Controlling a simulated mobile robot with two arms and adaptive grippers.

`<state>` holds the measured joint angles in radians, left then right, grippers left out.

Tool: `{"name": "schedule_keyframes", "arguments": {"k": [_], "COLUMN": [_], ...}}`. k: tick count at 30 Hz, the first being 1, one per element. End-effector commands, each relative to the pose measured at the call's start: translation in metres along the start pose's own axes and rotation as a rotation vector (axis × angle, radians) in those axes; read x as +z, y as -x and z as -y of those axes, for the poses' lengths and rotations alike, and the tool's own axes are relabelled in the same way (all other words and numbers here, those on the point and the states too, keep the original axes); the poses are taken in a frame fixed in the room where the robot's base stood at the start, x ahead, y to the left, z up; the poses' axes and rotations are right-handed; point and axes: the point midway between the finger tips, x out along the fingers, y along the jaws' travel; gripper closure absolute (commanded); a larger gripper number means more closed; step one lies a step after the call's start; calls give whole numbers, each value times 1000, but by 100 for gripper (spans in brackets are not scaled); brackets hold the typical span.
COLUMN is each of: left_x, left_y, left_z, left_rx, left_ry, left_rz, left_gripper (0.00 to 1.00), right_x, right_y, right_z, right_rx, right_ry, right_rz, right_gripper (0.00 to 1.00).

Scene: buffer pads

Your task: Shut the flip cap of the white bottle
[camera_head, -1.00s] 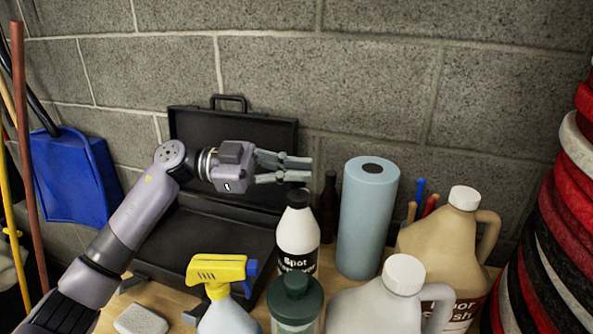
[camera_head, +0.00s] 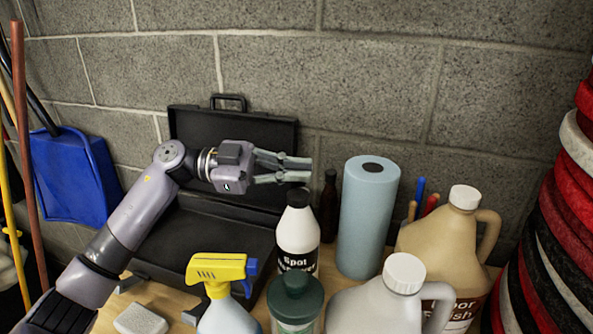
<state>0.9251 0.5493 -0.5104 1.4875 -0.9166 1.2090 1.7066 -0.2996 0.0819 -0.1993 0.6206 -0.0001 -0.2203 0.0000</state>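The white bottle (camera_head: 298,231) stands upright on the wooden table, with a black label near its bottom reading "Spot". Its black cap (camera_head: 299,197) looks shut, with no raised lid visible. My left gripper (camera_head: 308,169) comes in from the left and is just above and behind the cap in the picture, its fingers pointing right. The fingers are apart with nothing between them. I cannot tell whether the lower finger touches the cap. My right gripper is not in view.
An open black case (camera_head: 205,240) lies behind. A blue roll (camera_head: 367,220) and a dark bottle (camera_head: 329,205) stand to the right. A yellow-topped sprayer (camera_head: 217,270), a green-capped container (camera_head: 295,300) and two jugs (camera_head: 404,275) (camera_head: 464,199) crowd the front and right.

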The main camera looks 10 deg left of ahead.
Motion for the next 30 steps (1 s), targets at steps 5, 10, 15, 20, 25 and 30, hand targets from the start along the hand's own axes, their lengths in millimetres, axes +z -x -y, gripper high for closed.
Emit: {"name": "schedule_keyframes", "arguments": {"k": [5,10,15,20,25,30], "left_x": [2,4,6,7,8,8], "left_y": [0,0,0,0,0,0], "left_z": [-5,-11,-17,-21,-24,-25], "left_rx": [2,3,2,4,2,2], "left_ry": [-76,-201,-328,-430,-507,-550], "left_rz": [3,3,3,1,2,3], "left_gripper": [100,100,100,100,100,100], "right_x": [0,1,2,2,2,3], "right_y": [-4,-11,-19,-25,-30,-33], "right_z": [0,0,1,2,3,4], "right_rx": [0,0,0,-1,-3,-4], "right_ry": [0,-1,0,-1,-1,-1], "right_rz": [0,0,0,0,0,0], "right_gripper": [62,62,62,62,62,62]}}
